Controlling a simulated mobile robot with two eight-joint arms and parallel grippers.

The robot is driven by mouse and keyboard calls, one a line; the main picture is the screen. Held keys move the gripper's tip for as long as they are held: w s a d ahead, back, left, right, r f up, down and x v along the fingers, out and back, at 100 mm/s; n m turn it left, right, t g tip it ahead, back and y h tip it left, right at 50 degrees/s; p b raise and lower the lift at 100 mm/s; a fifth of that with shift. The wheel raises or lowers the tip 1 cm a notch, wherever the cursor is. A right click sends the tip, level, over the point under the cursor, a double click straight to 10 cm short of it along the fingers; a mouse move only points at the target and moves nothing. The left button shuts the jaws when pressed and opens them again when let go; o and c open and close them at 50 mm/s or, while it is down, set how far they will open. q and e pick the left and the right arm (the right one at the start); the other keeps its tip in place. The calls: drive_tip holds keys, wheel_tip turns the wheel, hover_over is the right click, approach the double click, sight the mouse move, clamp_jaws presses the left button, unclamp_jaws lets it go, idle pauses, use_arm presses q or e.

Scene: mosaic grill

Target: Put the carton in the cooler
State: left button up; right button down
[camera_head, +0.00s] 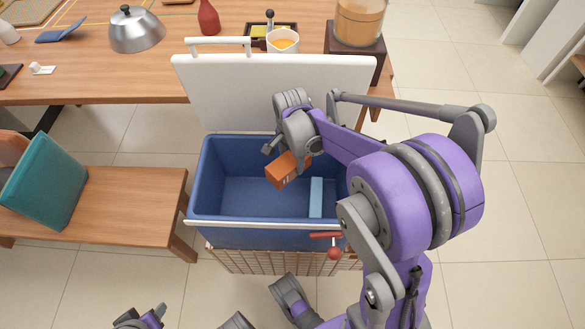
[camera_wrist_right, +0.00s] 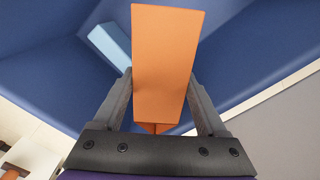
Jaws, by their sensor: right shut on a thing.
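The orange carton (camera_head: 281,171) is in my right gripper, over the opening of the blue cooler (camera_head: 230,157). My right gripper (camera_head: 272,150) is shut on it; in the right wrist view the carton (camera_wrist_right: 164,65) sits between the two fingers (camera_wrist_right: 160,103). The carton is tilted and appears within the cooler's rim; I cannot tell its height above the floor of the cooler. The cooler's white lid (camera_head: 270,88) stands open at the back. My left gripper (camera_head: 141,321) is at the bottom left edge, only partly in view, and looks empty.
A light blue block (camera_head: 316,197) lies inside the cooler at the right, and also shows in the wrist view (camera_wrist_right: 110,46). A wooden table (camera_head: 120,85) with dishes stands behind. A bench (camera_head: 130,197) with a teal cushion (camera_head: 45,183) is at the left.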

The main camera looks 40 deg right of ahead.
sight(292, 159)
wheel_tip(292, 159, up, 9)
drive_tip(key=shift+f+p, duration=0.1)
drive_tip(key=shift+p, duration=0.75)
